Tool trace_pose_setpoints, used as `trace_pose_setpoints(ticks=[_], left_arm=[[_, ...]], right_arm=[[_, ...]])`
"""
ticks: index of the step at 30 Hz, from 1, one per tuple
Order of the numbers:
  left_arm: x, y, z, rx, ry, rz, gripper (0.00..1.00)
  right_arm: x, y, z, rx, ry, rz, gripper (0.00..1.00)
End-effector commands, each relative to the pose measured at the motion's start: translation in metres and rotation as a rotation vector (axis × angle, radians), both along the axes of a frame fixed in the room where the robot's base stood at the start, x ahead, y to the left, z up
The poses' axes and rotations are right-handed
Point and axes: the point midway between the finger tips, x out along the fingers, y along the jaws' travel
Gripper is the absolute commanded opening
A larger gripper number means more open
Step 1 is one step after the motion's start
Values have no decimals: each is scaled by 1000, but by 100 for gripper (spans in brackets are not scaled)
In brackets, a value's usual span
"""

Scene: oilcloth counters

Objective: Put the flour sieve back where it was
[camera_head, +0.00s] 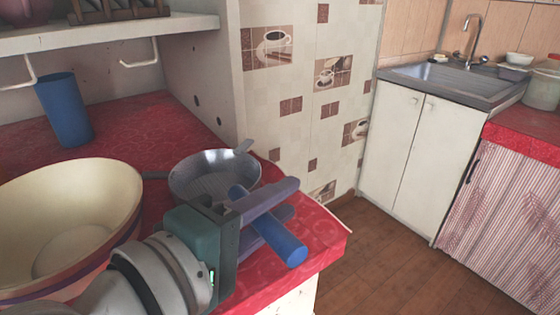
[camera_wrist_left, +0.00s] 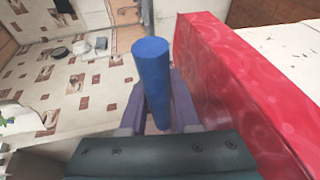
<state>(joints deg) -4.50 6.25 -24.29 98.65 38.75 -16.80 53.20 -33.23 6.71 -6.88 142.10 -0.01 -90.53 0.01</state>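My right gripper is not in view.
A large cream bowl (camera_head: 100,195) stands left of the sieve, and a blue cup (camera_head: 64,110) stands behind it. A shelf (camera_head: 120,33) with hooks hangs above. The red counter (camera_head: 135,128) is clear behind the sieve; its edge and a tiled wall (camera_head: 305,95) are to the right.

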Motion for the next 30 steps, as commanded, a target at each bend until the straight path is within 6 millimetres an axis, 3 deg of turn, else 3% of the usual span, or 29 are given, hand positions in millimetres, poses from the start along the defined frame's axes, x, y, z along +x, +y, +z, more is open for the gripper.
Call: trace_pose_setpoints(ticks=[1,7,16,20,30], left_arm=[[0,0,0,0,0,0,36],[0,0,0,1,-1,0,57],[0,0,6,1,-1,1,57],[-15,11,7,3,2,1,57],[-77,52,22,3,3,-3,57]], right_arm=[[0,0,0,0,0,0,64],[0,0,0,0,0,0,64],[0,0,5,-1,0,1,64],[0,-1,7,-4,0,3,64],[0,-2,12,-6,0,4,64]])
